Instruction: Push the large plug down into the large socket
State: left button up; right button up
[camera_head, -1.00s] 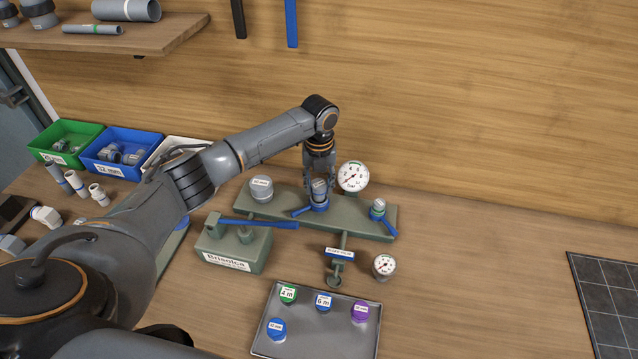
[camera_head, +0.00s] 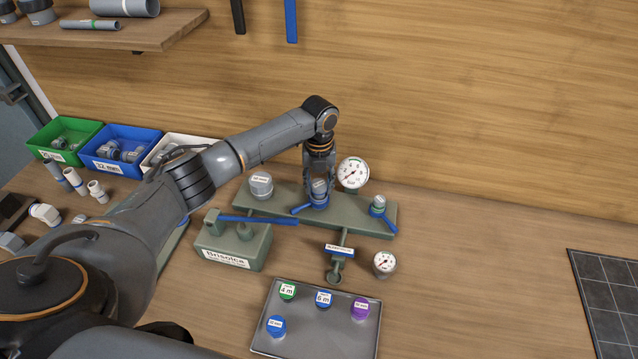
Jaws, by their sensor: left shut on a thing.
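A grey plug with a white label (camera_head: 318,187) stands upright at the middle socket (camera_head: 316,204), which has a blue collar and blue lever, on the green manifold (camera_head: 349,221). I take these for the large plug and large socket. My left gripper (camera_head: 318,192) points down from above and is shut on the plug, its fingers close over the collar. The fingers partly hide the plug, so I cannot tell how deep it sits. My right gripper is not in view.
A pressure gauge (camera_head: 353,173) stands close behind. A green Brisolca block (camera_head: 231,247) and a metal tray (camera_head: 345,339) with coloured caps are in front.

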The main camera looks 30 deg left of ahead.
pick_arm(q)
jog(key=shift+f+b, duration=0.35)
jog(key=shift+f, duration=0.2)
dwell(0.4)
jog(key=o, duration=1.6)
jog(key=shift+r, duration=0.1)
jog(key=shift+r+p, duration=3.2)
jog(key=shift+r, duration=0.25)
jog(key=shift+f, duration=0.1)
